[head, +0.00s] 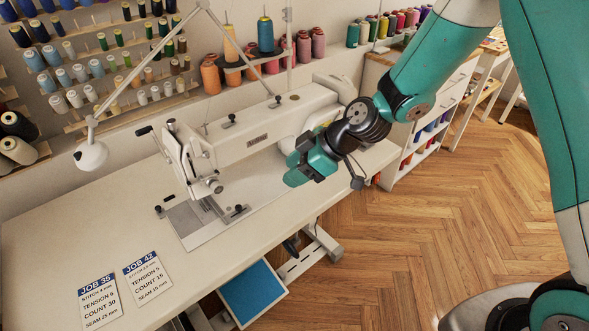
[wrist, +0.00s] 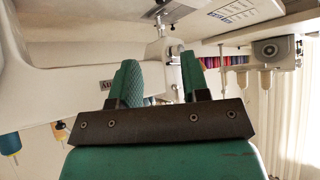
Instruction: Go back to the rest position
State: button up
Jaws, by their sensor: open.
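My gripper (head: 300,163) is at the end of my teal arm, in front of the right part of the white sewing machine (head: 262,128) in the head view. In the wrist view its two green fingers (wrist: 160,82) stand apart with a gap between them, and nothing shows in the gap. The sewing machine body fills the left of the wrist view (wrist: 50,70). In the head view my gripper appears above the sewing table (head: 75,232); its exact height over the table is hard to tell.
Two job cards, JOB 35 (head: 100,301) and JOB 42 (head: 147,277), lie on the table. A lamp (head: 91,155) hangs at the left. Thread spools (head: 210,76) line the wall. A white drawer unit (head: 452,92) stands behind my arm. The wooden floor (head: 430,215) at right is clear.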

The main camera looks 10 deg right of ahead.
dwell(0.4)
jog(key=s+d+r+m+g+h, duration=0.1)
jog(key=s+r+m+g+h, duration=0.15)
jog(key=s+r, duration=0.9)
jog(key=s+d+r+m+h, duration=0.1)
jog(key=s+d+r+m, duration=0.1)
jog(key=s, duration=0.4)
jog(key=s+d+r+m+h, duration=0.1)
jog(key=s+d+r+m, duration=0.2)
jog(key=s, duration=0.3)
jog(key=shift+r+p, duration=0.45)
jog(key=shift+r, duration=0.2)
jog(key=shift+w+m, duration=0.1)
jog(key=shift+m, duration=0.15)
